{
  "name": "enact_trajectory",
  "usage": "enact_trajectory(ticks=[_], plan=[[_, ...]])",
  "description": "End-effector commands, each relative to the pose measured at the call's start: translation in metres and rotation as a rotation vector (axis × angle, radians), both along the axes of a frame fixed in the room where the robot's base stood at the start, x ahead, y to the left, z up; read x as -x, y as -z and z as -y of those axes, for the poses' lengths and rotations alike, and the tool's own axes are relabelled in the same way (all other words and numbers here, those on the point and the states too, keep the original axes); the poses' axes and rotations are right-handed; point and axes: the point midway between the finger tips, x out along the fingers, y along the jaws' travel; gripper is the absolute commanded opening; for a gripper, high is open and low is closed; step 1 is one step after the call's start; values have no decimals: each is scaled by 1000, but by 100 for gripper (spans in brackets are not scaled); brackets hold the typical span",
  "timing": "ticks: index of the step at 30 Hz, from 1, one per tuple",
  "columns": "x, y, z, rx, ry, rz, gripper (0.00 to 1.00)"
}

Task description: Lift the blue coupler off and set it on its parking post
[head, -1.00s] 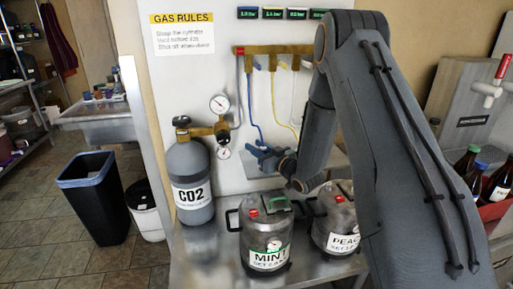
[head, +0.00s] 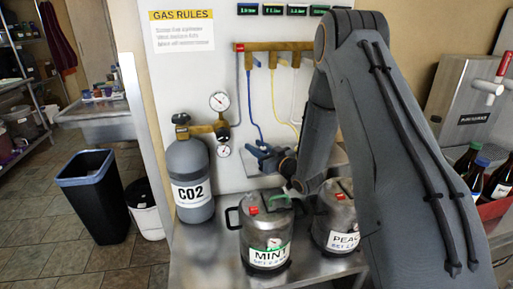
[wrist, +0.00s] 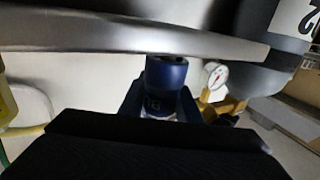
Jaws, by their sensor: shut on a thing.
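The blue coupler (wrist: 166,80) is in the middle of the wrist view, upright in that picture, with pale marks low on its side. My gripper (wrist: 160,105) is shut on it, one dark blue finger on each side. In the head view my gripper (head: 268,158) is in front of the white wall panel, above and behind the MINT bucket (head: 266,238). The blue hose (head: 251,105) runs down from the manifold toward it. The coupler is too small there to separate from the fingers. I cannot make out the parking post.
The CO2 cylinder (head: 189,170) with gauges stands to the left. The PEACH bucket (head: 338,215), its label partly hidden by my arm, stands right of MINT. The brass manifold (head: 275,47) is above. Bottles (head: 497,182) stand at far right. A grey metal edge (wrist: 100,40) crosses the wrist view.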

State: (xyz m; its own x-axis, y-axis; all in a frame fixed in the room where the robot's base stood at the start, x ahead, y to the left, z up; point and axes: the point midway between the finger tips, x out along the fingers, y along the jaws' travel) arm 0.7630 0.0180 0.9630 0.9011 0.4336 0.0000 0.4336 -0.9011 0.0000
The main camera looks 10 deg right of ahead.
Motion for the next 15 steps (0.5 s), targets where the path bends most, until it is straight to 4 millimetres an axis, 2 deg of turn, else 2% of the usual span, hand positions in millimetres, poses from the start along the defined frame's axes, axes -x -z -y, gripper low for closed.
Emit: enact_trajectory(ticks=[15], plan=[[0, 5, 0, 0, 0, 0, 0]])
